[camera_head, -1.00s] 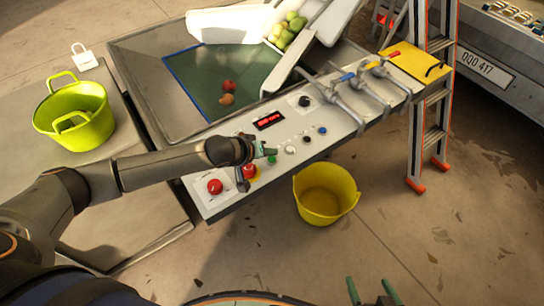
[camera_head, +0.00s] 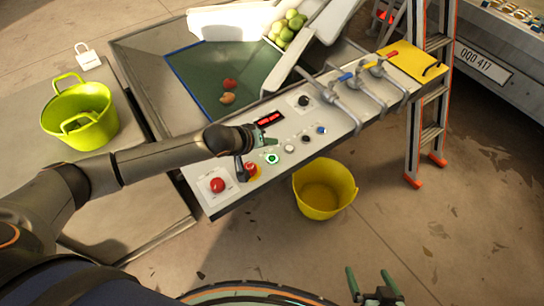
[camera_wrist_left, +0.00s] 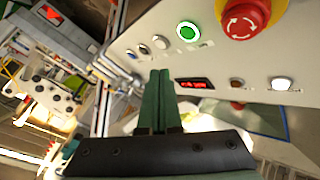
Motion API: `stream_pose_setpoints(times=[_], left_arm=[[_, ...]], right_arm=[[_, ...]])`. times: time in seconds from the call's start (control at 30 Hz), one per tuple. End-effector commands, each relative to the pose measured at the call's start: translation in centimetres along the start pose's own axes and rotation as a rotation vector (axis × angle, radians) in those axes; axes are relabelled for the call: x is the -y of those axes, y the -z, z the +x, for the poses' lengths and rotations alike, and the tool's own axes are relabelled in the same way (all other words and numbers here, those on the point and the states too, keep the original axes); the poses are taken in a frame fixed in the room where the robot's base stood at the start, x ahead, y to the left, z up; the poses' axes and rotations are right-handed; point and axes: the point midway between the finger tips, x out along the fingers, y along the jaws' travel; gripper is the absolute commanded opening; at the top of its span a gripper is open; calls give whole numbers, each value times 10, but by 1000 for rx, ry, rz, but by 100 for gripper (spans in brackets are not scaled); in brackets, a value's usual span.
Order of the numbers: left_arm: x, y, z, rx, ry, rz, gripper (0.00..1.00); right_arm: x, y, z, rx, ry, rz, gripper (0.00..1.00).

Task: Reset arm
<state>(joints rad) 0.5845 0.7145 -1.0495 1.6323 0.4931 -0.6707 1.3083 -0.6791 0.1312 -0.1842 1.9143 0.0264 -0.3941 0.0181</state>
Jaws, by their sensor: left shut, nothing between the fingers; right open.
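My left gripper (camera_head: 268,142) is shut and empty. It hangs just above the control panel (camera_head: 226,200), near the red display (camera_head: 270,118). In the left wrist view its green fingertips (camera_wrist_left: 158,85) are together in front of the panel. A green button (camera_head: 272,159) glows with a lit ring, and it also shows lit in the wrist view (camera_wrist_left: 187,32). A red emergency knob on a yellow base (camera_head: 252,169) sits beside it. My right gripper (camera_head: 367,287) is open and empty at the bottom edge, low over the floor.
A hopper with a blue-edged green belt (camera_head: 195,75) holds two fruits (camera_head: 229,84). A yellow bucket (camera_head: 325,188) stands below the panel. Pipes with valves (camera_head: 345,95) rise at the panel's right. A lime tub (camera_head: 80,113) and a ladder (camera_head: 430,95) flank it.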

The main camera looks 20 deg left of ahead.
Motion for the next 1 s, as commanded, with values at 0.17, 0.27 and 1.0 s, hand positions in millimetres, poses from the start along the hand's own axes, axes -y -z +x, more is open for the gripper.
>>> stream_pose_setpoints(times=[0.17, 0.27, 1.0], left_arm=[[0, 0, 0, 0, 0, 0, 0], [0, 0, 0, -1, 0, 0, 0], [-14, -167, -26, -76, -154, 326, 0]], right_arm=[[0, 0, 0, 0, 0, 0, 100], [0, 0, 0, 0, 0, 0, 100], [0, 0, 0, 0, 0, 0, 100]])
